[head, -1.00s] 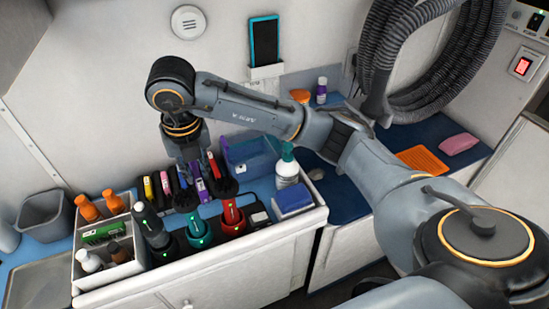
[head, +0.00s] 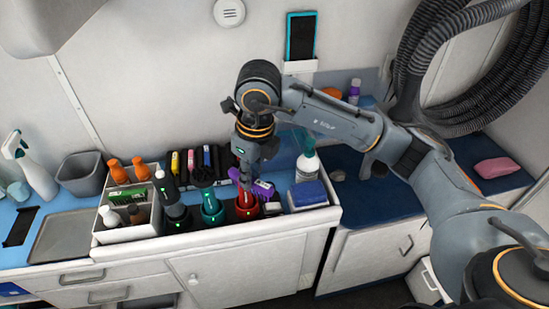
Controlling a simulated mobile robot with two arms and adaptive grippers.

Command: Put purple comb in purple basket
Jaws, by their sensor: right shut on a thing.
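My right gripper (head: 246,168) points down over the counter, shut on the purple comb (head: 263,189). The comb hangs above and in front of the red clipper, partly covered by the fingers. From this view I cannot tell whether it touches the clipper. I cannot clearly make out a purple basket; the area behind my right arm is partly hidden. My left gripper is not in view.
A row of clippers in stands, including teal (head: 211,207) and red (head: 246,205), lies below the gripper. A white caddy (head: 128,235) with bottles stands left. A pump bottle (head: 307,164) and blue box (head: 308,195) stand right. Dark blue counter (head: 375,192) has free room.

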